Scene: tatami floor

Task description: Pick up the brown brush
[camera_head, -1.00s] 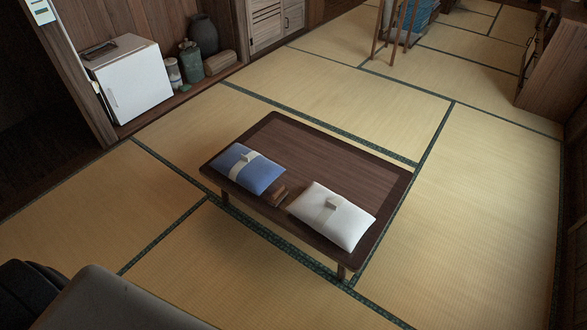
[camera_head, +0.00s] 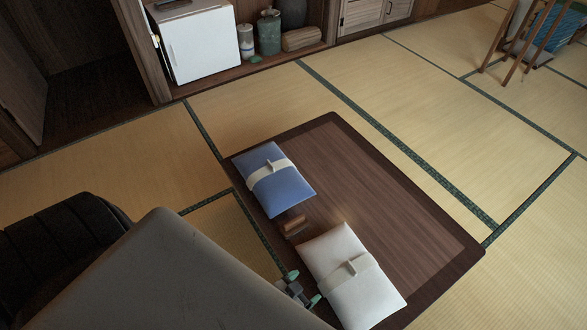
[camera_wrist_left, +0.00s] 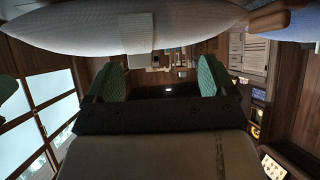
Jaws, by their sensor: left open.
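The brown brush (camera_head: 293,223) lies on the low dark wooden table (camera_head: 385,205), between a blue cushion (camera_head: 290,187) and a white cushion (camera_head: 330,252). My left gripper (camera_head: 305,287) is open and empty, beside the near left edge of the white cushion and apart from the brush. In the left wrist view, its two green-padded fingers (camera_wrist_left: 161,76) stand wide apart with nothing between them. The white cushion fills the top there, a brown piece that looks like the brush (camera_wrist_left: 268,17) is at upper right, and the blue cushion (camera_wrist_left: 300,22) is beyond it. My right gripper is not in view.
The right part of the tabletop is bare. A white box-like fridge (camera_head: 205,45), a canister (camera_head: 246,42) and a green container (camera_head: 269,33) stand in the alcove. A wooden rack (camera_head: 508,45) stands far right. Open tatami (camera_head: 270,105) surrounds the table.

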